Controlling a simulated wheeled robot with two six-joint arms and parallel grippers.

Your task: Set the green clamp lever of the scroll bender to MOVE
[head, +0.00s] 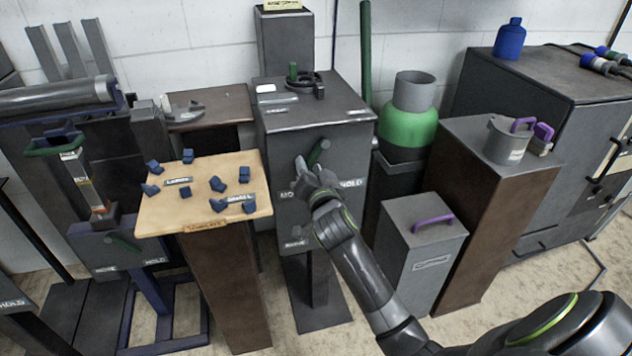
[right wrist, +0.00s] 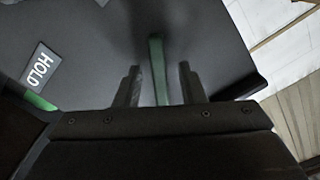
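The scroll bender (head: 318,112) is a dark pedestal with a scroll form on top. Its green clamp lever (head: 319,152) sits on the front face and slants up to the right. A HOLD label (head: 351,184) is at the right; a partly hidden label beginning "MO" (head: 287,195) is at the left. My right gripper (head: 303,167) is in front of this face, by the lever. In the right wrist view, its two fingers (right wrist: 160,85) are apart, with the green lever (right wrist: 156,65) between them and gaps on both sides. My left gripper is not in view.
A wooden-topped stand (head: 205,205) with several blue blocks is to the left. Another machine with a green lever (head: 124,243) stands further left. A grey box with a purple handle (head: 424,240) and a green cylinder (head: 407,130) are to the right.

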